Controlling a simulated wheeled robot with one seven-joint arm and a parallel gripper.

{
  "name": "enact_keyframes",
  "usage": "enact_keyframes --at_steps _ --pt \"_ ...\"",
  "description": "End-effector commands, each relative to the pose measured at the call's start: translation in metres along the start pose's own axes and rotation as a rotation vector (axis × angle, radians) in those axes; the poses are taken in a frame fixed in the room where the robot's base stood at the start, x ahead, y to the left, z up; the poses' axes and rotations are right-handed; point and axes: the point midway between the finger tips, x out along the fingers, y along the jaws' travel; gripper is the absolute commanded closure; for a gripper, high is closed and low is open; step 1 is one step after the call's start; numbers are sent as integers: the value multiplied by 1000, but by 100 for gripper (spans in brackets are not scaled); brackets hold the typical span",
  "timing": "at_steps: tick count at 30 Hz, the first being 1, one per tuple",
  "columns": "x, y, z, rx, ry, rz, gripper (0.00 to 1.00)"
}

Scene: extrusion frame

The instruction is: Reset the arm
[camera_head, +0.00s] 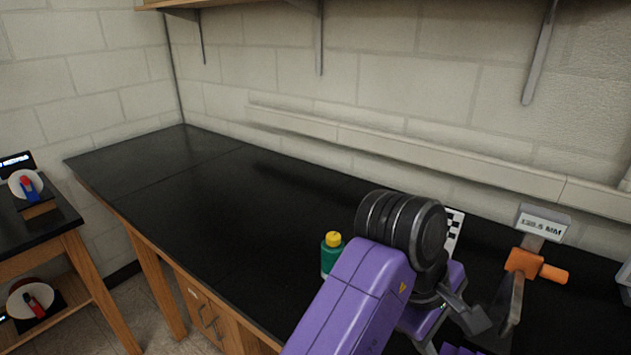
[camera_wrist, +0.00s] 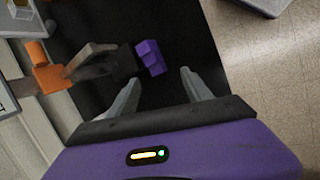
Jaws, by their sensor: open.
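My gripper (camera_wrist: 158,92) is open in the wrist view, with its two grey fingers spread and nothing between them. A small purple stepped block (camera_wrist: 150,57) lies on the black bench just beyond the fingertips. In the head view my purple arm reaches over the bench from the bottom, with a black ribbed joint. The arm hides part of the bench, and the gripper's fingers show only partly at the lower right. Purple block pieces (camera_head: 458,349) show at the bottom edge there.
An orange-handled gauge (camera_head: 524,262) reading about 125.5 MM stands on the black bench (camera_head: 230,210) at the right. It also shows in the wrist view (camera_wrist: 45,68). A green bottle with a yellow cap (camera_head: 331,254) stands beside my arm. The bench's left half is clear.

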Motion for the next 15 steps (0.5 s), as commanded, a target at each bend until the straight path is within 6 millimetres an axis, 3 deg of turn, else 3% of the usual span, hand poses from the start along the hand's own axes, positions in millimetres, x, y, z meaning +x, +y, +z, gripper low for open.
enact_keyframes --at_steps 8,12,15 --pt "-17 88 -20 259 204 388 42" --pt "-39 139 -22 392 366 638 42" --pt "-60 166 -21 459 508 805 42"
